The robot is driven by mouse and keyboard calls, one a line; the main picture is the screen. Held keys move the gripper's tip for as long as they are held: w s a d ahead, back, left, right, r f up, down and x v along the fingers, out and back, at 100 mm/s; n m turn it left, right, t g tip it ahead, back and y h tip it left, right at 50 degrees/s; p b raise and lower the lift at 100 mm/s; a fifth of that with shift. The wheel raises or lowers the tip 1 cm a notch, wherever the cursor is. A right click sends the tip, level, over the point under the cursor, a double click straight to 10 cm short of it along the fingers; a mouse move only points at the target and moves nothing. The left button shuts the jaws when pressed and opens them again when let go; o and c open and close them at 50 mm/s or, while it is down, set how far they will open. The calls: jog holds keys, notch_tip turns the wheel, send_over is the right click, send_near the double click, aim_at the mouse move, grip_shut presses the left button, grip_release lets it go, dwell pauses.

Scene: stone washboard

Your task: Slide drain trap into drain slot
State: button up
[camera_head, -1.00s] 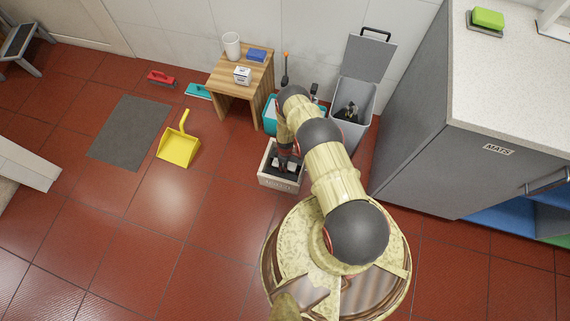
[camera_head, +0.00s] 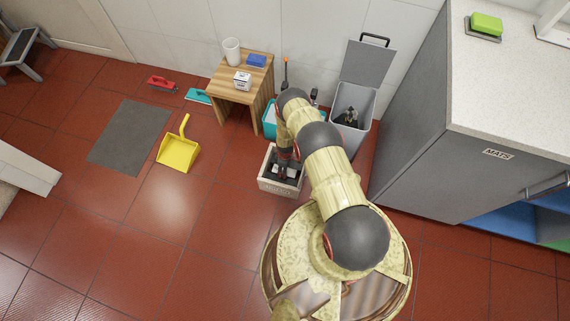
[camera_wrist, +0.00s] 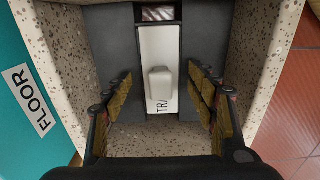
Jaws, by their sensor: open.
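The drain trap is a white plate (camera_wrist: 159,45) with a raised pale knob (camera_wrist: 161,83) and partly hidden lettering starting "TR". It lies inside a speckled stone box (camera_wrist: 262,50), over a dark grey interior, with a small dark opening (camera_wrist: 158,14) at its far end. I take this opening to be part of the drain slot, but cannot tell for sure. My gripper (camera_wrist: 161,80) is open, with one finger on each side of the knob and a gap on both sides. In the head view my gripper (camera_head: 285,168) reaches down into the box (camera_head: 281,188), and my arm hides part of it.
A teal bin (camera_wrist: 22,110) marked "FLOOR" stands close at the box's left. A grey lidded bin (camera_head: 352,112), a wooden stool (camera_head: 236,92) and a grey cabinet (camera_head: 430,150) are nearby.

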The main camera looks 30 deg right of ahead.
notch_tip(320, 180, up, 11)
dwell(0.5)
jog(key=shift+s, duration=0.1)
dwell(0.5)
